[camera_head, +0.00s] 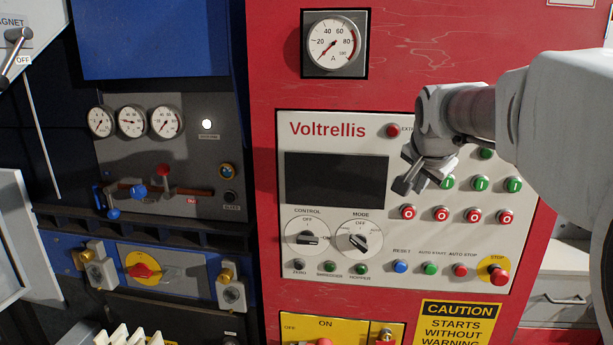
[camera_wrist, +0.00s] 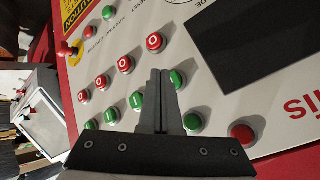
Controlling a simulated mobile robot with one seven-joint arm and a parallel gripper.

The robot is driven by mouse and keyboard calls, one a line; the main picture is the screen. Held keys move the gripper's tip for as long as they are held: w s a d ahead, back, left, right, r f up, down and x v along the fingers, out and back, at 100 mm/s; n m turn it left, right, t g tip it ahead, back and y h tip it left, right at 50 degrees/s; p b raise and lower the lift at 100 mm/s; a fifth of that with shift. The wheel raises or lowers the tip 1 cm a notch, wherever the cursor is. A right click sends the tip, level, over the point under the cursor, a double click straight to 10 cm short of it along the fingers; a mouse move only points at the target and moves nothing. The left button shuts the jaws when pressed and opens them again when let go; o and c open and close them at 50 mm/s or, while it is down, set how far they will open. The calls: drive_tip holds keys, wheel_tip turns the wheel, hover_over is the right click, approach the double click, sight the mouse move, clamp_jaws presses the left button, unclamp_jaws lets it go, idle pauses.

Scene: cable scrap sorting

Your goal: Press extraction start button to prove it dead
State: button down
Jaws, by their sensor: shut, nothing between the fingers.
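The red-and-white Voltrellis control panel (camera_head: 300,190) fills the middle of the head view. It has a row of green start-type buttons above a row of red "O" buttons. The leftmost green button (camera_wrist: 178,78) shows in the wrist view beside my gripper's fingers; my gripper hides it in the head view. The leftmost red button (camera_head: 408,212) lies just below the fingertips in the head view. My gripper (camera_head: 402,188) is shut and empty, with its fingers (camera_wrist: 161,73) over the panel next to that green button; I cannot tell whether they touch it.
A dark display (camera_head: 335,180) and two rotary switches, CONTROL (camera_head: 307,237) and MODE (camera_head: 359,238), are at the left. A red STOP button (camera_head: 498,273) on yellow is at the lower right. An ammeter (camera_head: 334,44) sits above, its needle near the low end.

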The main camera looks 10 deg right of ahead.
drive_tip(key=shift+w, duration=0.15)
drive_tip(key=shift+w+d, duration=0.1)
drive_tip(key=shift+w, duration=0.15)
drive_tip(key=shift+w+d, duration=0.15)
drive_tip(key=shift+w, duration=0.3)
idle(0.6)
drive_tip(key=shift+s, duration=0.15)
idle(0.3)
drive_tip(key=shift+s+a+b, duration=0.25)
drive_tip(key=shift+s+b, duration=0.15)
drive_tip(key=shift+s, duration=0.3)
drive_tip(key=shift+s+a+r+b, duration=0.1)
drive_tip(key=shift+s+a+b, duration=0.25)
drive_tip(key=shift+s, duration=0.5)
drive_tip(key=shift+s+a+f+b, duration=0.1)
drive_tip(key=shift+s+b, duration=0.3)
drive_tip(key=shift+s, duration=0.4)
drive_tip(key=shift+s+a+r+b, duration=0.1)
drive_tip(key=shift+s+a+b, duration=0.25)
drive_tip(key=shift+s, duration=0.5)
drive_tip(key=shift+d, duration=0.1)
